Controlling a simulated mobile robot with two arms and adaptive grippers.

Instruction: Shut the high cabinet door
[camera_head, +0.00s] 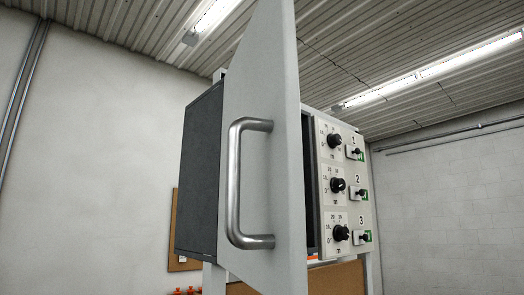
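The high cabinet door (272,150) is a pale grey panel standing open, swung out toward me from the cabinet. A silver bar handle (236,185) is fixed upright on the door's face. The cabinet's dark grey side wall (199,175) shows to the left, behind the door. To the right of the door is a control panel (346,240) with black knobs and small switches labelled 1, 2 and 3. A dark gap shows between the door and the panel. The door hides much of the cabinet's front. Neither of my grippers is in view.
A brown board (290,278) sits below the cabinet between white posts (214,279). Small orange-red items (184,291) show at the lower left edge. White walls and a ribbed ceiling with strip lights surround the cabinet. Space to the left of the door looks clear.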

